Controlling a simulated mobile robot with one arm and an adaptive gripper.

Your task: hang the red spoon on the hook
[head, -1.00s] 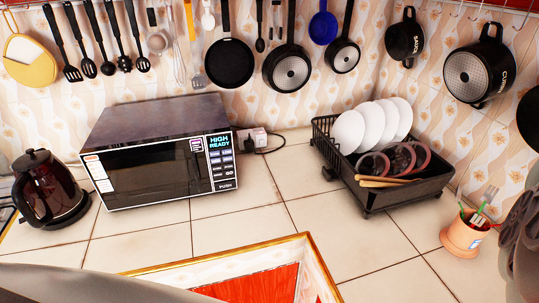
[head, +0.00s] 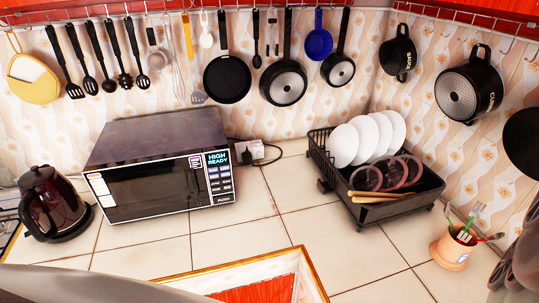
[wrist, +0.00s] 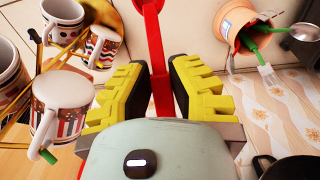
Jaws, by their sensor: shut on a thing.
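In the wrist view, the red spoon (wrist: 158,45) shows as a long red strip running up from between my fingers to the top edge. My gripper (wrist: 161,78), with yellow ridged fingers, is shut on it. The head view shows neither the spoon nor my gripper clearly. A wall rail with hooks (head: 460,22) runs along the top of the head view. Its right part has several bare hooks; the back part is crowded with utensils. I cannot tell which hook is meant.
Hanging pans (head: 283,82) and pots (head: 470,85) line the walls. A microwave (head: 155,165), kettle (head: 52,203), dish rack (head: 392,205) and utensil pot (head: 452,248) stand on the counter. Mugs (wrist: 62,100) are close left of my gripper; the pot (wrist: 236,25) is upper right.

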